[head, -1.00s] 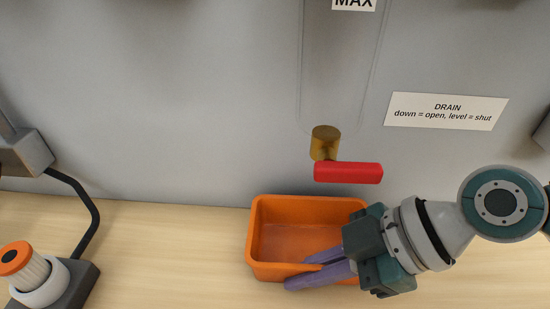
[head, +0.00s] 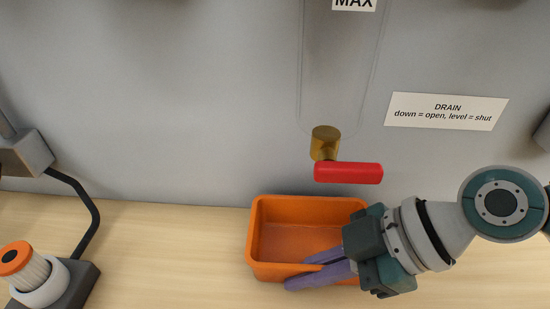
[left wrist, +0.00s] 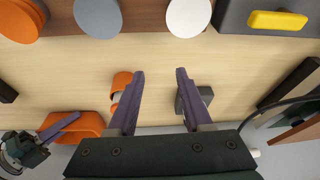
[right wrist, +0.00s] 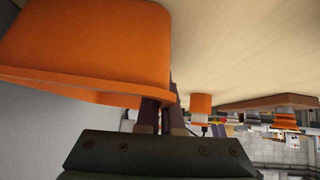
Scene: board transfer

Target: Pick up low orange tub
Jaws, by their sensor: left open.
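The low orange tub (head: 258,235) appears to sit on the wooden table below the red drain handle. My right gripper (head: 305,275) reaches it from the right, with one purple finger inside the near wall and one outside. The fingers look closed on that wall. In the right wrist view the tub (right wrist: 90,45) fills the upper left, its rim running at the fingers. The tub also shows at the lower left of the left wrist view (left wrist: 88,122). My left gripper (left wrist: 160,72) is open and empty over the table; it is out of the head view.
A red handle (head: 348,173) on a brass valve (head: 325,142) juts out above the tub. An orange-capped filter (head: 15,258) stands in a holder at the left, near a black cable (head: 95,215). Bare table (head: 170,255) lies between holder and tub.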

